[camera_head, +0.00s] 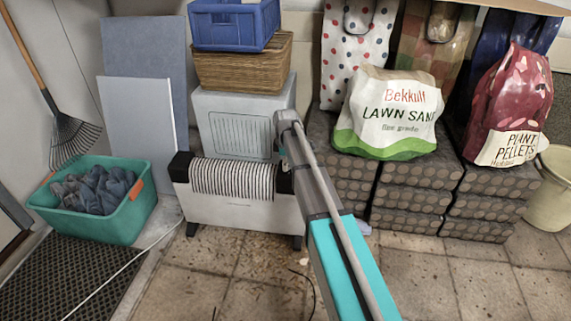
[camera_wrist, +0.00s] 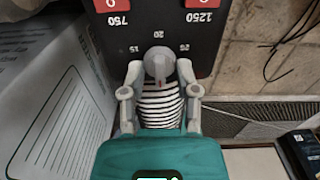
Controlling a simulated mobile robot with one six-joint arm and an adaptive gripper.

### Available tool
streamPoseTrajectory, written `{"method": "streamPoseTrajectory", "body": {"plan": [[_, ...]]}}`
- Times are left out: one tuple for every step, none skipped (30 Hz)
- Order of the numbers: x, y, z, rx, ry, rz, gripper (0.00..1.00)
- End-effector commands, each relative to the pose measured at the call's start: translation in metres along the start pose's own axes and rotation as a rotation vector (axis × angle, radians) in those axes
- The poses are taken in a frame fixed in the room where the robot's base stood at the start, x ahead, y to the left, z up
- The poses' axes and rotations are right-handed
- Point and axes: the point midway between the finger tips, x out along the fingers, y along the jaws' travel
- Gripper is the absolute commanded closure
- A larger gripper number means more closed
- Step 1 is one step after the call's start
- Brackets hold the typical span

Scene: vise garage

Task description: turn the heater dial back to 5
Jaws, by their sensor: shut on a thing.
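The white heater (camera_head: 240,214) with black ends stands on the floor in the head view. A black-and-white striped cloth or cover (camera_head: 232,179) lies over its top. In the wrist view, the grey heater dial (camera_wrist: 158,60) sits on a dark panel (camera_wrist: 108,39), and upside-down numbers 15, 20 and 25 show around it. My gripper (camera_wrist: 160,69) is shut on the dial, one finger on each side. A small red mark shows at the dial's lower side, facing my palm, away from the 20. The 5 cannot be made out. My arm hides the dial in the head view.
Red switches (camera_wrist: 202,4) marked 750 and 1250 sit by the dial. A white box (camera_head: 241,118) stands behind the heater, with a basket (camera_head: 240,72) and blue crate (camera_head: 232,24) above. Stacked blocks (camera_head: 413,195) are right; a green tub (camera_head: 97,222) is left. Floor in front is mostly clear.

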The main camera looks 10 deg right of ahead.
Motion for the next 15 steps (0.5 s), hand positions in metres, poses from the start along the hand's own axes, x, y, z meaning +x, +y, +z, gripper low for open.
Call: {"method": "streamPoseTrajectory", "body": {"plan": [[0.0001, 0.0007, -0.0001, -0.004, 0.000, 0.001, 1.00], [0.0001, 0.0007, -0.0002, -0.005, 0.000, 0.001, 1.00], [0.0001, 0.0007, -0.0001, -0.005, 0.000, 0.001, 1.00], [0.0001, 0.0007, -0.0001, -0.005, 0.000, 0.001, 1.00], [0.0001, 0.0006, -0.0001, -0.005, 0.000, 0.001, 1.00], [0.0001, 0.0006, -0.0001, -0.005, 0.000, 0.001, 1.00], [0.0001, 0.0007, -0.0001, -0.005, 0.000, 0.001, 1.00], [0.0001, 0.0007, -0.0001, -0.005, 0.000, 0.001, 1.00], [0.0001, 0.0007, -0.0001, -0.005, 0.000, 0.001, 1.00], [0.0001, 0.0007, -0.0001, -0.005, 0.000, 0.001, 1.00], [0.0001, 0.0007, -0.0001, -0.005, 0.000, 0.001, 0.58], [0.0001, 0.0007, -0.0001, -0.004, 0.000, 0.001, 0.50], [0.0001, 0.0006, -0.0001, -0.004, 0.000, 0.001, 0.45], [0.0001, 0.0006, -0.0001, -0.004, 0.000, 0.001, 0.39], [0.0001, 0.0005, -0.0001, -0.004, 0.000, 0.001, 0.32]]}}
